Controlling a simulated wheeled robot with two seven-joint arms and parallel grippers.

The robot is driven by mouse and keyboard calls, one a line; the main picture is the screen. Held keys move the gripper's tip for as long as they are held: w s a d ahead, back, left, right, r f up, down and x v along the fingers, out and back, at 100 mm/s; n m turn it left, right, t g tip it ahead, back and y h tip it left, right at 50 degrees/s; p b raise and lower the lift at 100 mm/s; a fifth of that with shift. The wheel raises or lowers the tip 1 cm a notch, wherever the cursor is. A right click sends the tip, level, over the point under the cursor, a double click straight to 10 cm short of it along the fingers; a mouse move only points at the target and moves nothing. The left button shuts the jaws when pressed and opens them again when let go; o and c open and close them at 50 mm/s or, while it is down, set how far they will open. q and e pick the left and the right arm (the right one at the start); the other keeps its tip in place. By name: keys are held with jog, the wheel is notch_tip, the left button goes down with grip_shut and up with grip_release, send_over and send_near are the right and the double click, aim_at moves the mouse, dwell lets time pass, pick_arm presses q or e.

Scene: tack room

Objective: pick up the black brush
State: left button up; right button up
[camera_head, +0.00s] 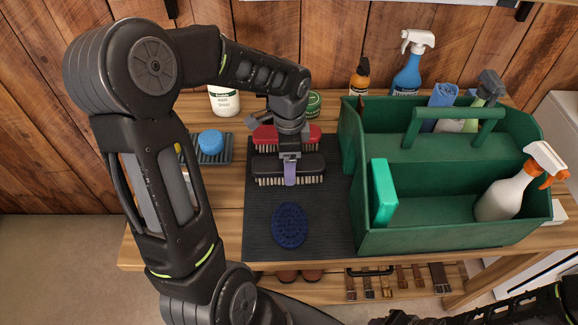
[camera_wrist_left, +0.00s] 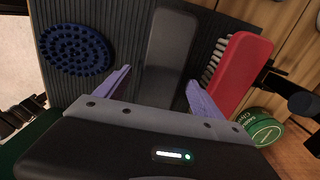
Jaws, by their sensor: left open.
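The black brush (camera_head: 287,168) lies bristles down on the dark ribbed mat (camera_head: 262,218), in front of the red brush (camera_head: 272,137). My left gripper (camera_head: 290,173) reaches down over the middle of the black brush. In the left wrist view its two purple fingers (camera_wrist_left: 163,95) are apart, with the black brush (camera_wrist_left: 172,50) between them. I cannot tell whether they touch it. The red brush (camera_wrist_left: 238,75) is just beyond the right finger there. My right gripper is out of view; only part of that arm shows at the lower right.
A blue oval curry comb (camera_head: 290,226) lies at the mat's front. A green tote (camera_head: 450,236) with bottles and a green sponge (camera_head: 383,192) stands close on the right.

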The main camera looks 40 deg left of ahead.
pick_arm(q)
jog(key=shift+f, duration=0.75)
jog(key=c, duration=1.7)
